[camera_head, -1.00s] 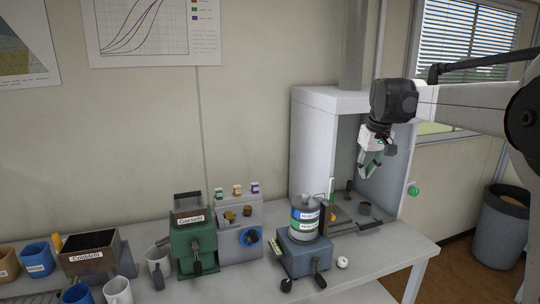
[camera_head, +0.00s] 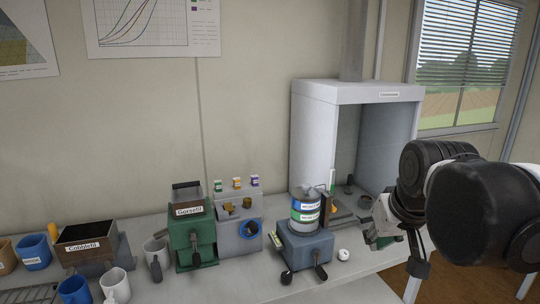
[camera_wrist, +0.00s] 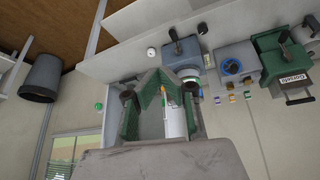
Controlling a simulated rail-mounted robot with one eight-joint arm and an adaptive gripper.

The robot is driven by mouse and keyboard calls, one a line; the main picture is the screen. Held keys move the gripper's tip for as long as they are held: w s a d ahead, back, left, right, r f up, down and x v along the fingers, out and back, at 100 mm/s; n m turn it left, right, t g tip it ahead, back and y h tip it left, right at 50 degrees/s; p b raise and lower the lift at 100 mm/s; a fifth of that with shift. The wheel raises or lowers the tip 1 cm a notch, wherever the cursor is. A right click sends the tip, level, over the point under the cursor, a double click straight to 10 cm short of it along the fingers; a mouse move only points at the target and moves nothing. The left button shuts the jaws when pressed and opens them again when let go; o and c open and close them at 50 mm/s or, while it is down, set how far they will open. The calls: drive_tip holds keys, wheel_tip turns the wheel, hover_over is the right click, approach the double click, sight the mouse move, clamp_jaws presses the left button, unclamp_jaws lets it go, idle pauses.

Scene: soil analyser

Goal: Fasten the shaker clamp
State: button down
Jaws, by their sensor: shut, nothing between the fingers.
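The shaker (camera_head: 305,248) is a blue-grey box on the bench, with dark levers at its front. It bears an upright stack of grey sieves (camera_head: 305,210) with blue and green bands. A dark upright bracket (camera_head: 325,208) stands beside the stack's right side; I cannot tell whether the clamp is fastened. My gripper (camera_head: 376,240) is right of the shaker, apart from it, partly hidden by my arm. In the wrist view its green-padded fingers (camera_wrist: 160,74) meet at the tips, shut and empty. The shaker (camera_wrist: 183,50) shows beyond them there.
A white fume hood (camera_head: 313,130) stands behind the shaker. A small white round object (camera_head: 343,254) lies to the shaker's right. The green Gorsefil device (camera_head: 191,240) and a grey unit with a blue knob (camera_head: 250,229) stand to the left. A bin (camera_wrist: 42,78) is on the floor.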

drive_tip(key=s+a+f+t+b, duration=0.1)
drive_tip(key=s+f, duration=0.8)
drive_tip(key=s, duration=0.1)
drive_tip(key=w+r+m+g+p, duration=0.1)
drive_tip(key=w+r+m, duration=0.3)
drive_tip(key=w+r, duration=0.7)
drive_tip(key=w+d+r+m+g+p, duration=0.1)
drive_tip(key=w+d+m+g+p, duration=0.15)
drive_tip(key=w, duration=1.35)
drive_tip(key=w+d+r+m+g+p, duration=0.1)
drive_tip(key=w+d+m+g, duration=0.2)
drive_tip(key=w, duration=1.2)
drive_tip(key=w+d+f+m+y, duration=0.1)
drive_tip(key=w+d+f+m, duration=0.35)
drive_tip(key=w+f, duration=0.5)
drive_tip(key=a+f+p, duration=0.3)
drive_tip(key=a+f, duration=0.2)
drive_tip(key=f, duration=0.5)
drive_tip(key=shift+s+m+g, duration=0.25)
drive_tip(key=shift+m+g, duration=0.1)
drive_tip(key=shift+m, duration=0.05)
drive_tip(key=shift+a+f, duration=0.1)
drive_tip(key=shift+f, duration=0.1)
